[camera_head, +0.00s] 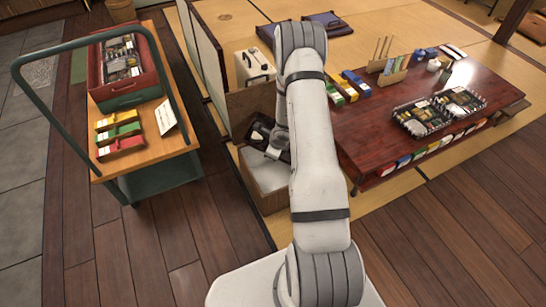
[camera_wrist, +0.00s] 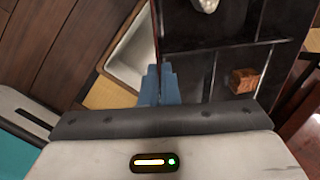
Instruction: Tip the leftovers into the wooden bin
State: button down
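My gripper (camera_wrist: 158,80) has its blue fingers closed on the edge of a black compartment tray (camera_wrist: 190,75). In the wrist view a brown cube-shaped leftover (camera_wrist: 243,80) and a pale piece (camera_wrist: 205,5) are still in its compartments. In the head view the tray (camera_head: 259,132) is held tilted above the wooden bin (camera_head: 272,201), partly hidden by my arm. The bin is an open box with a whitish inside, which also shows beside the tray in the wrist view (camera_wrist: 130,55). The bin's contents are largely hidden.
A green-framed cart (camera_head: 165,172) on the left carries a red box (camera_head: 125,90) and coloured packs (camera_head: 118,132). A low dark red table (camera_head: 400,155) on the right holds trays of food (camera_head: 440,112). A cream case (camera_head: 254,67) stands behind the bin. Wooden floor at the lower right is clear.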

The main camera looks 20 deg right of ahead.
jog(key=f+t+y+b, duration=0.1)
jog(key=b, duration=0.2)
jog(key=shift+s+d+f, duration=0.1)
jog(key=shift+s+d, duration=0.05)
jog(key=shift+d, duration=0.05)
jog(key=t+y+b, duration=0.1)
jog(key=f+t+y+b, duration=0.1)
jog(key=t+y, duration=0.1)
jog(key=shift+s+d+m, duration=0.1)
jog(key=shift+d+m, duration=0.05)
jog(key=shift+m, duration=0.15)
jog(key=t+y+b, duration=0.2)
jog(key=t+b, duration=0.1)
jog(key=f+m+t+y+b, duration=0.1)
jog(key=t+y+b, duration=0.2)
jog(key=t, duration=0.1)
jog(key=a+f+m+t+y+b, duration=0.1)
jog(key=t+y+b, duration=0.1)
jog(key=t+b, duration=0.1)
jog(key=shift+w+t+y+b, duration=0.35)
jog(key=shift+t+y+b, duration=0.05)
jog(key=shift+b, duration=0.2)
dwell(0.4)
